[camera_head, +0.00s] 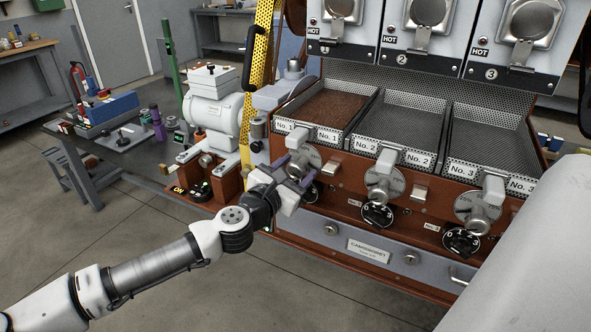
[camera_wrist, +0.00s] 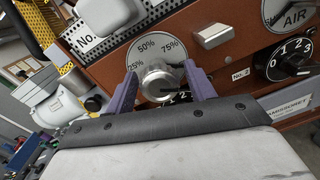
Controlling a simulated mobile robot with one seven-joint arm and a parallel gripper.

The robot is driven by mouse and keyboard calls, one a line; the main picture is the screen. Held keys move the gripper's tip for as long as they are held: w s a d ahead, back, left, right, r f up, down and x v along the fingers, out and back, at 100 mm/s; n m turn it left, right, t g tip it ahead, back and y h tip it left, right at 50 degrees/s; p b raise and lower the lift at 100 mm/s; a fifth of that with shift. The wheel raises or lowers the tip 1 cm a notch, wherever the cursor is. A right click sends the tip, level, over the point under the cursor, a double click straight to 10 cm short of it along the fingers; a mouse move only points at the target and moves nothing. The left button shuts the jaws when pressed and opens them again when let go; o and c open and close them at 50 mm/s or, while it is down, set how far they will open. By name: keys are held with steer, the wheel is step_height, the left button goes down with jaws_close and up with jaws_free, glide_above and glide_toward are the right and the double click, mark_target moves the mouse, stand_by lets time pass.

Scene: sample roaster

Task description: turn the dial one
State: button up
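Three black numbered dials sit low on the brown front panel. The left one, dial one (camera_head: 312,193), is mostly hidden behind my gripper (camera_head: 291,170) in the head view. In the wrist view, only a dark sliver of dial one (camera_wrist: 180,97) shows beneath a silver knob (camera_wrist: 160,82) on a percent-marked plate. My gripper (camera_wrist: 160,70) has two purple fingers spread apart, one on each side of that silver knob in the picture. I cannot tell whether they touch it or where dial one's pointer stands.
The middle dial (camera_head: 377,214) and right dial (camera_head: 461,242) are to the right, below their own silver knobs. A metal block (camera_wrist: 213,36) projects from the panel nearby. Perforated trays sit above; the No. 1 tray (camera_head: 364,92) holds brown grounds or beans. A grey motor (camera_head: 214,105) stands left.

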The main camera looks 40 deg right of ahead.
steer(key=c, duration=0.8)
steer(key=shift+c, duration=0.2)
